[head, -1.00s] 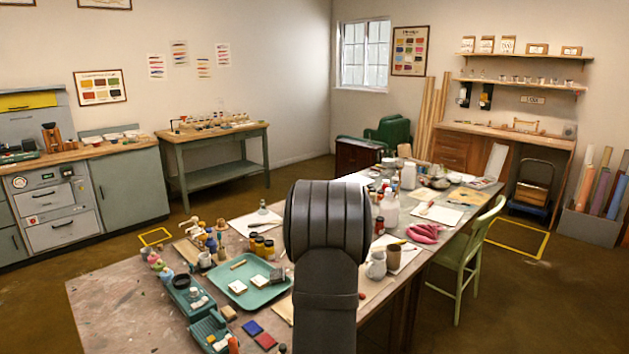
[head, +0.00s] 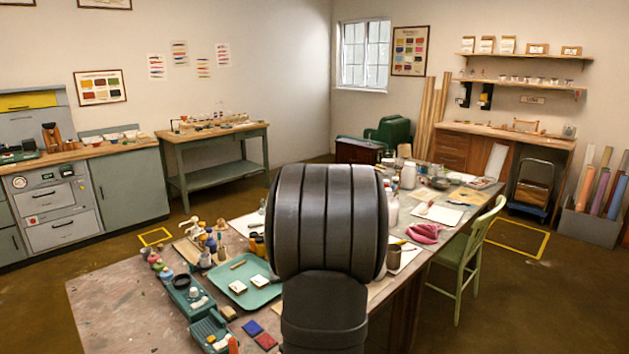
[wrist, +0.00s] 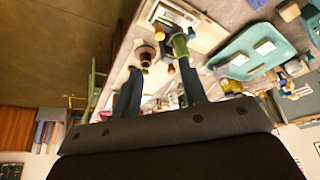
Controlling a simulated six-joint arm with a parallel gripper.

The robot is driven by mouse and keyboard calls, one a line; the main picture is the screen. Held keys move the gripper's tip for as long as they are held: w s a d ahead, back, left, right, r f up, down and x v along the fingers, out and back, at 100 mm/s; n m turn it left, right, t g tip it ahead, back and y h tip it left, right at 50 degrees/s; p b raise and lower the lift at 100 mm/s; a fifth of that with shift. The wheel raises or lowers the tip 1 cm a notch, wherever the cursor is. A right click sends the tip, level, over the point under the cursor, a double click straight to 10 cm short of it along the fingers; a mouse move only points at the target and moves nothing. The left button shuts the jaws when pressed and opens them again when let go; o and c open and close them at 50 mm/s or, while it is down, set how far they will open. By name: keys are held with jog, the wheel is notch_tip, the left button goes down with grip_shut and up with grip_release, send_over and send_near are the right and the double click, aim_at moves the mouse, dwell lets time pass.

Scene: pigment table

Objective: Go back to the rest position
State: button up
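My gripper (wrist: 158,72) shows in the wrist view as two dark blue fingers standing apart, with nothing visible held between them. The paint-stained worktable (wrist: 205,55) lies beyond the fingers, with small jars and a green item near the fingertips; I cannot tell the exact distance. In the head view my dark arm link fills the centre and hides the gripper. The same worktable (head: 120,305) spreads behind and to both sides of that link.
A teal tray (head: 262,297) with white pieces lies left of my arm; it also shows in the wrist view (wrist: 232,66). A pink cloth (head: 424,233) lies to the right. A green chair (head: 462,262) stands at the table's right side. Bottles and jars crowd the table.

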jog(key=v, duration=0.6)
jog(key=x, duration=1.8)
jog(key=shift+s+f, duration=0.1)
jog(key=shift+s, duration=0.15)
jog(key=v, duration=1.7)
jog(key=shift+w+a+f+n+g+h, duration=0.15)
jog(key=shift+w+a+f+n+h, duration=0.25)
jog(key=shift+f+n, duration=0.4)
jog(key=shift+w+a+f+n+g+h, duration=0.1)
jog(key=shift+w+a+f+n+h, duration=0.3)
jog(key=shift+n, duration=0.65)
jog(key=shift+w+a+f+n+g+h, duration=0.2)
jog(key=shift+w+f+n+h, duration=0.3)
jog(key=shift+f+n, duration=0.4)
jog(key=shift+o, duration=0.2)
jog(key=shift+s+r, duration=0.1)
jog(key=shift+r, duration=0.05)
